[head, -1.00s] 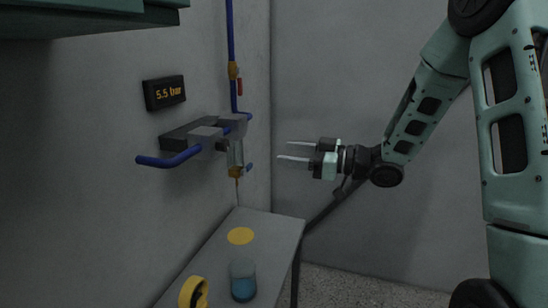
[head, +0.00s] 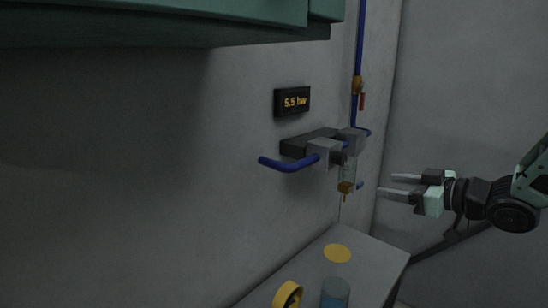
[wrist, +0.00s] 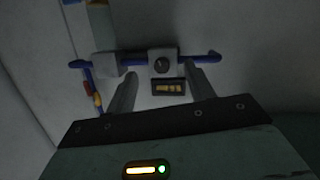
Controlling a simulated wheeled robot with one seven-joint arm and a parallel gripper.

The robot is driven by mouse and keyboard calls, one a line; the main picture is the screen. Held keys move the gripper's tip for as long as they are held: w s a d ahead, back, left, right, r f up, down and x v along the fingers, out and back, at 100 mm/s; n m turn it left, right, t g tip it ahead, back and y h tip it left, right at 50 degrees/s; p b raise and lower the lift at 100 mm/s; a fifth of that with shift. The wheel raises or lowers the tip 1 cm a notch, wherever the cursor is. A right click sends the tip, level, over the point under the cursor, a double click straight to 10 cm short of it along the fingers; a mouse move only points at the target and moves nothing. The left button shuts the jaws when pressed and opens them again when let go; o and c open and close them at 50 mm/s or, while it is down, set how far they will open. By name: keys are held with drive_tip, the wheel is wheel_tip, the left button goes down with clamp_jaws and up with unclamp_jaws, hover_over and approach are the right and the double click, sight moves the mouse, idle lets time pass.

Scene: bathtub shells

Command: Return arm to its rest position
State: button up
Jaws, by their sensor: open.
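My gripper (head: 388,185) is at the right of the head view, with its two fingers apart and nothing between them. Its fingers point left, toward the wall fixture (head: 322,148) with blue pipe ends, and a gap separates them from it. In the wrist view my gripper (wrist: 163,82) also shows open and empty. The wall fixture (wrist: 163,62) and the small display lie beyond the fingertips there. My arm comes in from the right edge of the head view.
A display (head: 292,102) reading 5.5 bar hangs on the wall. A grey table (head: 372,262) below carries a yellow disc (head: 337,253), a blue cup (head: 335,293) and a yellow ring-shaped thing (head: 287,295). A green overhang (head: 160,25) is at upper left.

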drive_tip(key=s+a+f+m+g+h, duration=0.2)
drive_tip(key=s+a+f+g+h, duration=0.35)
drive_tip(key=s+a, duration=0.45)
drive_tip(key=s+a+f+g+h, duration=0.1)
drive_tip(key=s+a+g+h, duration=0.1)
drive_tip(key=s, duration=0.8)
drive_tip(key=s+a+f+g+h, duration=0.1)
drive_tip(key=s+g, duration=0.3)
drive_tip(key=s, duration=0.7)
drive_tip(key=shift+s+a+f+g+h+b, duration=0.2)
drive_tip(key=shift+s+a+g+h+b, duration=0.15)
drive_tip(key=shift+a, duration=0.45)
drive_tip(key=shift+w, duration=0.1)
idle(1.8)
